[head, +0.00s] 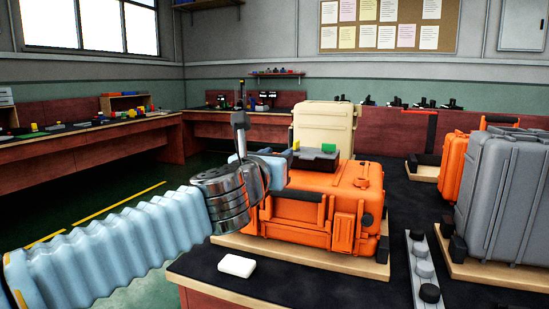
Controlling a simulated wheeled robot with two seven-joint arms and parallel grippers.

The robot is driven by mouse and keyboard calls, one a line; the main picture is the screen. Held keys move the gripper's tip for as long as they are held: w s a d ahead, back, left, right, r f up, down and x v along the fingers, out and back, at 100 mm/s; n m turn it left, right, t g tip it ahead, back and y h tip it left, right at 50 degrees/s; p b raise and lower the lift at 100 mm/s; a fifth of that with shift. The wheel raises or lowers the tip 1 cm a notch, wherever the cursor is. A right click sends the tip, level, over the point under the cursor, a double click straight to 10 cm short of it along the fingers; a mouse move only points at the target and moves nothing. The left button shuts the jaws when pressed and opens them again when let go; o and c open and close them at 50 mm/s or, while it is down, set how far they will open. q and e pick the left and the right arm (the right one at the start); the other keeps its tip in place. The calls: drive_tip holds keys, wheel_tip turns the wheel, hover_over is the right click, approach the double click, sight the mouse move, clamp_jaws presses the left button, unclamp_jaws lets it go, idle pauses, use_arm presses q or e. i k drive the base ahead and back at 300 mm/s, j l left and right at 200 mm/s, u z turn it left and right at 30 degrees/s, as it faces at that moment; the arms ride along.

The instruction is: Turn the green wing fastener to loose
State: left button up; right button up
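An orange case (302,190) stands on a wooden-edged board on the dark bench. On its top lies a dark block (314,159). The green wing fastener (328,148) is a small green piece on the right of this block. A small yellow piece (296,145) is at the block's left. My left arm comes in from the left, and its silver wrist is in front of the case's left end. My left gripper is at the wrist's far side, left of the green fastener and apart from it; its fingers are mostly hidden, so its opening is unclear. My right gripper is out of view.
A white block (237,265) lies on the bench in front. A grey rail (424,266) with round dark pieces lies to the right. A grey case (500,195) and another orange case (454,165) stand at right. A cream case (323,125) stands behind the orange case.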

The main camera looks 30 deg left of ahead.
sight(328, 149)
drive_tip(key=k+l, duration=0.2)
drive_tip(key=k, duration=0.3)
drive_tip(key=k+l, duration=0.15)
drive_tip(key=k, duration=0.3)
